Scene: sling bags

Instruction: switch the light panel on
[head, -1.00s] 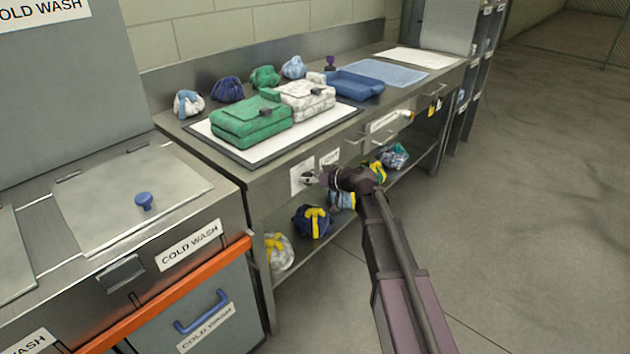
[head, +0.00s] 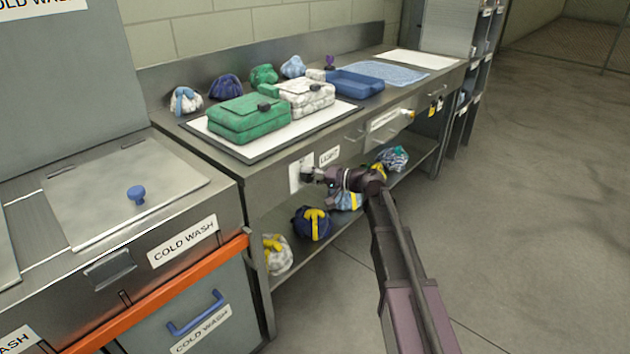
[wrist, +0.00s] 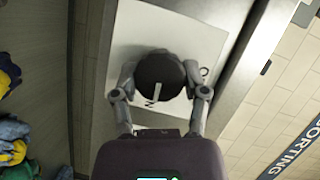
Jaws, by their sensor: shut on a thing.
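A black round knob (wrist: 160,82) with a short white line sits on a white plate (wrist: 128,45) in the wrist view. My gripper (wrist: 160,88) has one finger on each side of the knob and is shut on it. The white line slants toward a partly hidden mark that looks like an N; another partly hidden mark shows at the knob's right. In the head view my gripper (head: 309,174) is at the plate (head: 296,178) on the table's front. The white light panel (head: 258,150) lies on the table under a green bag and a white patterned bag; I cannot tell whether it is lit.
The green bag (head: 245,120) and patterned bag (head: 307,97) stand beside a blue tray (head: 357,86). Several small bundles line the back of the table. More bundles, one navy and yellow (head: 312,224), sit on the shelf below my gripper. Open floor (head: 540,200) lies right.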

